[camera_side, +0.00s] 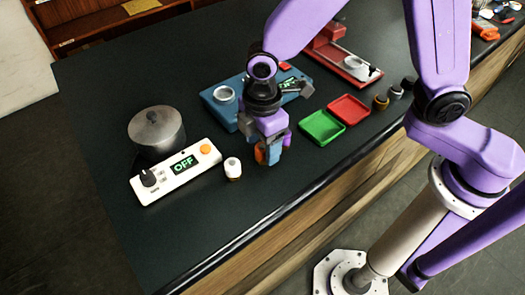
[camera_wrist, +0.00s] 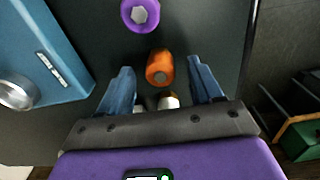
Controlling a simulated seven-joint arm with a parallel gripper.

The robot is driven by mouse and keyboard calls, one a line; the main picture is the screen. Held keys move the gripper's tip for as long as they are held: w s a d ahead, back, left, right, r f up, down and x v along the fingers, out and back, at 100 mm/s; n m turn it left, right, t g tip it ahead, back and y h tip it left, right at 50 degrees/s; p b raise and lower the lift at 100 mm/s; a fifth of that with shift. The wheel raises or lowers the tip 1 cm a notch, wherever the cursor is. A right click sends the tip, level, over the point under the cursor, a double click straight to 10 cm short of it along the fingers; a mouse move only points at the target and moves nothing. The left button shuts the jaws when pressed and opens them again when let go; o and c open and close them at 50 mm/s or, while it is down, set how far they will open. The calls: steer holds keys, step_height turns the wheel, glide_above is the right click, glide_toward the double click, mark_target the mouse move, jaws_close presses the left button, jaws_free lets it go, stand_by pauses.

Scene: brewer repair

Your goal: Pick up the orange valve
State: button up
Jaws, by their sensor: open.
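The orange valve (camera_wrist: 160,67) stands on the dark counter, seen from above in the wrist view. It sits between the two blue fingertips of my gripper (camera_wrist: 160,64), with a gap on each side. In the side view my gripper (camera_side: 268,154) points down close to the counter, right of a white-topped valve (camera_side: 232,167). An orange patch shows at its fingers there, and the fingers hide most of the valve. The gripper is open and holds nothing.
A purple valve (camera_wrist: 140,14) stands just beyond the orange one. A blue device (camera_side: 222,98) lies behind the gripper. A white control box (camera_side: 178,176) and pot (camera_side: 157,130) stand left. Green (camera_side: 322,127) and red (camera_side: 349,109) trays lie right.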

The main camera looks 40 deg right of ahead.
steer(key=shift+f, duration=0.15)
jaws_close()
steer(key=shift+r, duration=0.2)
